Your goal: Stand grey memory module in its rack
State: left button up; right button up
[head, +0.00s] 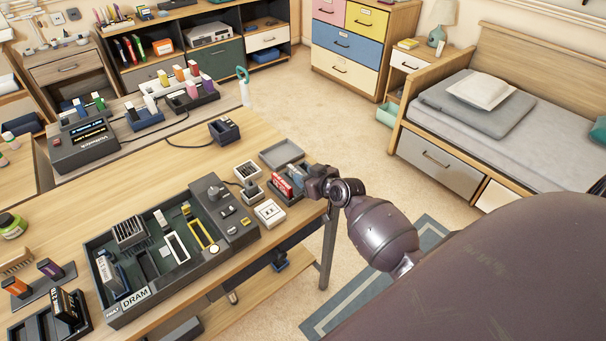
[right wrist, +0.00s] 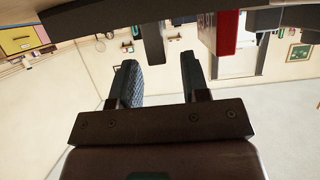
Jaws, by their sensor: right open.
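My right gripper (head: 310,184) is at the right end of the desk, beside a small dark open box (head: 296,199). In the right wrist view the gripper (right wrist: 158,70) is open, with a gap between its two fingers. A grey module (head: 296,175) stands in the box next to red modules (head: 282,186). In the right wrist view, which looks upside down, a grey module (right wrist: 153,43) lies just beyond the fingertips, roughly in line with the gap, with a red one (right wrist: 227,34) to its right. My left gripper is not in view.
A large dark console tray (head: 142,303) marked DRAM takes up the front of the desk. A dark slotted rack (head: 30,325) is at the lower left. Small white-topped blocks (head: 269,212) and a grey lid-like tray (head: 281,153) sit near the box. The desk's middle (head: 150,180) is clear.

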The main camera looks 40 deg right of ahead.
jog(key=a+p+v, duration=0.1)
jog(key=v, duration=0.8)
jog(key=s+a+f, duration=0.2)
jog(key=s+a, duration=0.1)
jog(key=s, duration=0.3)
jog(key=s+a+f+g, duration=0.1)
jog(key=s+a+f, duration=0.2)
jog(key=s, duration=0.4)
jog(key=s+a+f+g+h, duration=0.1)
jog(key=s+a+f, duration=0.1)
jog(key=s+a, duration=0.2)
jog(key=s, duration=0.3)
jog(key=shift+f, duration=0.4)
jog(key=shift+s+a, duration=0.1)
